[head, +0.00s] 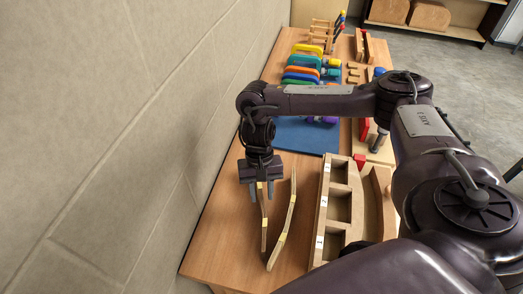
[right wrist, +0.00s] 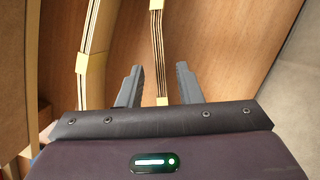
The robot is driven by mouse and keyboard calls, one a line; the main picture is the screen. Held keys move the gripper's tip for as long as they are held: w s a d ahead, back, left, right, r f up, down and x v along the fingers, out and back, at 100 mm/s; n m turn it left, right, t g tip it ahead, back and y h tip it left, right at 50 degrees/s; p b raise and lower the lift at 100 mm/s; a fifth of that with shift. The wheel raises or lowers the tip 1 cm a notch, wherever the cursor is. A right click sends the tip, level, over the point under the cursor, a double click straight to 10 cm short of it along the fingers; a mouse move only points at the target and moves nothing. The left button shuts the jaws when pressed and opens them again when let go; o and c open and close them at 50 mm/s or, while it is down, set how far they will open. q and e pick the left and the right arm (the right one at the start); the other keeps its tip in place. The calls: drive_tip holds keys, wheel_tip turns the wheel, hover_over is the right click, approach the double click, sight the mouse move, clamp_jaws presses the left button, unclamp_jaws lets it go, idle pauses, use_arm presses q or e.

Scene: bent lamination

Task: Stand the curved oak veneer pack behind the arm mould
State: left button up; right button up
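Two slim, striped veneer packs with pale bands stand on edge on the wooden bench. The left pack (head: 264,232) is near the wall, and the right pack (head: 284,224) is beside it; I cannot tell which is oak. My right gripper (head: 256,193) points down over the far end of the left pack. In the right wrist view its open fingers (right wrist: 158,78) straddle this pack (right wrist: 157,45), with gaps on both sides. The other pack (right wrist: 92,55) is left of the fingers. A pale wooden form with curved edges (head: 356,186), perhaps the arm mould, stands right of the packs. My left gripper is not in view.
A rack with numbered compartments (head: 322,213) adjoins the curved form. A block wall (head: 130,130) runs close along the bench's left edge. A blue mat (head: 305,136) and several coloured clamps (head: 305,68) lie farther back. Bare bench (head: 222,235) lies left of the packs.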

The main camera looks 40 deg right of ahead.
drive_tip(key=p+v, duration=0.3)
drive_tip(key=v, duration=0.9)
drive_tip(key=shift+r, duration=0.15)
idle(0.5)
